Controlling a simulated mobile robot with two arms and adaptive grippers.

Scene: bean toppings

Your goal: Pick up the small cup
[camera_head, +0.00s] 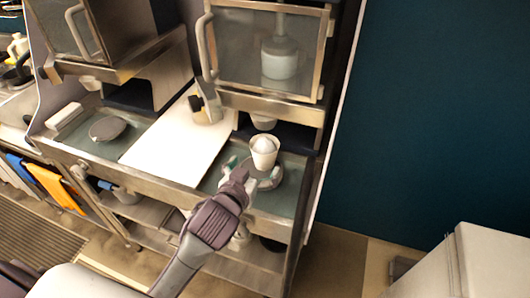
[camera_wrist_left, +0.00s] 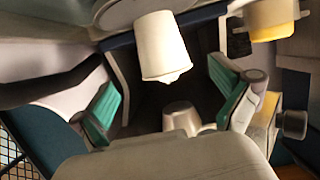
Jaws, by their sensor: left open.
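A small white cup (camera_head: 264,158) with a rounded white top stands at the right end of the counter, below the glass-fronted cabinet. In the left wrist view the small cup (camera_wrist_left: 163,45) shows ahead of the fingers, near the top of the picture. My left gripper (camera_head: 250,172) is at the cup's near side, its fingers spread. In the left wrist view its green finger pads (camera_wrist_left: 170,97) stand wide apart with nothing gripped between them. Part of the cup's base is hidden behind the gripper in the head view. My right gripper is not in view.
A glass-fronted cabinet (camera_head: 265,58) with a hanging dispenser overhangs the counter. A white board (camera_head: 180,142) lies left of the cup. A dark round disc (camera_head: 108,128) is further left. In the wrist view a yellow-and-white container (camera_wrist_left: 275,18) is at top right.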

